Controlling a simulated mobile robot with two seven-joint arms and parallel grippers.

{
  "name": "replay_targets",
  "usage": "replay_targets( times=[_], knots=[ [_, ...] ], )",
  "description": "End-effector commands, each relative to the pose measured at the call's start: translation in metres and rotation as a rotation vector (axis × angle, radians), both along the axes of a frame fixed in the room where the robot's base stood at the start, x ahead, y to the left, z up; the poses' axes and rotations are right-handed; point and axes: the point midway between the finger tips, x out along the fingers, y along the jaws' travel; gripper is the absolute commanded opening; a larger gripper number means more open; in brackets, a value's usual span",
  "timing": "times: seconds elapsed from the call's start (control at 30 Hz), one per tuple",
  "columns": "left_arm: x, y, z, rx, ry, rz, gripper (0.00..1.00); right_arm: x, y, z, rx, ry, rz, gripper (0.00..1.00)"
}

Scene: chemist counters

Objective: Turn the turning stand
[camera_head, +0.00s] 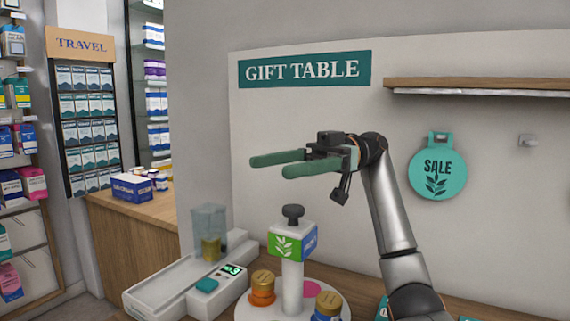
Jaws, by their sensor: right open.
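The turning stand has a round white base (279,312), a white post (292,278), a cube header (292,240) with a green leaf face and a blue face, and a dark knob (293,212) on top. An orange jar with a gold lid (263,282) and a blue jar with a gold lid (328,304) stand on it. A pink spot (312,288) shows on the base behind them. My right gripper (268,166) is open and empty, with green fingers pointing left, above the knob and apart from it. The base's front edge is cut off. My left gripper is out of view.
A white scale-like device (190,274) with a lit display and a clear container (209,226) stands left of the stand. A wooden shelf (480,84) and a round SALE sign (437,172) are on the wall at right. A counter (132,218) with boxes is at left.

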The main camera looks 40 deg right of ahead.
Motion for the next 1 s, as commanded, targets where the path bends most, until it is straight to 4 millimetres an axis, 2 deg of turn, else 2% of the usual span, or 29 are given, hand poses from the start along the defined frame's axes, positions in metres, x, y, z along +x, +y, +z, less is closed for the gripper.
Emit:
replay_targets(
  times=[0.1, 0.33, 1.0],
  knots=[
    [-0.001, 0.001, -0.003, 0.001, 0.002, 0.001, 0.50, -0.014, 0.012, 0.007, -0.001, -0.003, 0.001, 0.83],
    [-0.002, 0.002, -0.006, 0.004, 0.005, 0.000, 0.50, -0.030, 0.024, 0.017, -0.001, -0.001, 0.001, 0.83],
    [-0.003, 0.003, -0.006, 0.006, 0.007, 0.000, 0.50, -0.032, 0.026, 0.018, 0.000, 0.000, 0.001, 0.83]
  ],
)
